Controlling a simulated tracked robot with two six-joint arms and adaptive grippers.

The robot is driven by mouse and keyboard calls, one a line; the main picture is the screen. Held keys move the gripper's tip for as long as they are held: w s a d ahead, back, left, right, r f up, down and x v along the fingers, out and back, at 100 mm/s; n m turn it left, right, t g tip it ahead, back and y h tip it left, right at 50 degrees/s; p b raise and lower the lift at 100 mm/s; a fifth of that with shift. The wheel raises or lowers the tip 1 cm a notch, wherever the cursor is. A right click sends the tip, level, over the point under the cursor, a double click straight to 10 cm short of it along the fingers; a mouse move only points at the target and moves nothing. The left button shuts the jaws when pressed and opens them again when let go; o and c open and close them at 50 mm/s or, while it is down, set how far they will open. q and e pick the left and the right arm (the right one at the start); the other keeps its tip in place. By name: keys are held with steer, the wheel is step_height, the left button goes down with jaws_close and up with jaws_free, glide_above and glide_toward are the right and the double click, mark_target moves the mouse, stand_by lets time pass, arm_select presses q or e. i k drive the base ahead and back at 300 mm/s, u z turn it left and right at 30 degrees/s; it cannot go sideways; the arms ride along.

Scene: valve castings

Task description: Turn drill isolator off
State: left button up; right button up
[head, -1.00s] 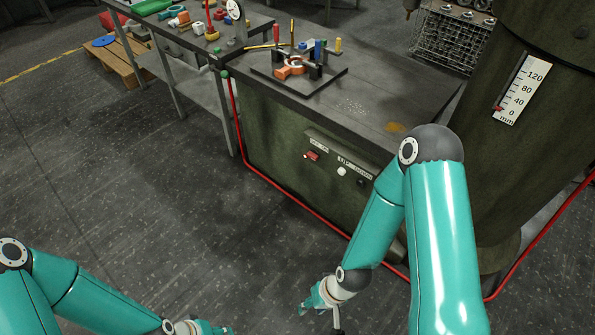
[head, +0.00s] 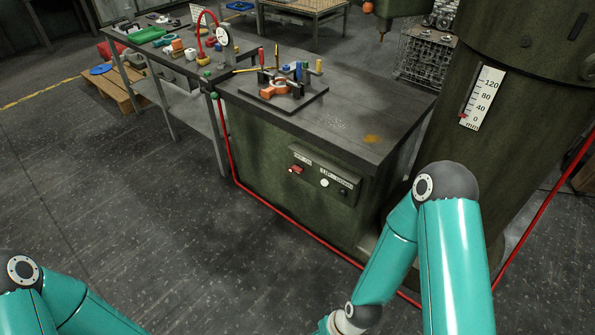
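A small control panel (head: 325,180) is fixed on the front side of the green machine base, below the worktop. It carries a red switch (head: 297,169) at its left, a white round button (head: 324,183) and a dark knob (head: 344,191) at its right. White label plates sit above them, too small to read surely. I cannot tell the switch's position. My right arm comes down at the right, in front of the machine; its wrist is at the bottom edge and the gripper is cut off. My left arm is at the bottom left, with its gripper out of view.
A clamping fixture with an orange casting (head: 272,90) stands on the worktop (head: 340,122). A red hose (head: 292,226) runs along the base. A bench (head: 131,51) with parts stands behind left. The thick column (head: 471,170) with a scale is at right. Floor left is free.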

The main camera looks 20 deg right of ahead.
mark_target(298, 167)
steer(key=i, duration=0.85)
steer(key=u, duration=0.05)
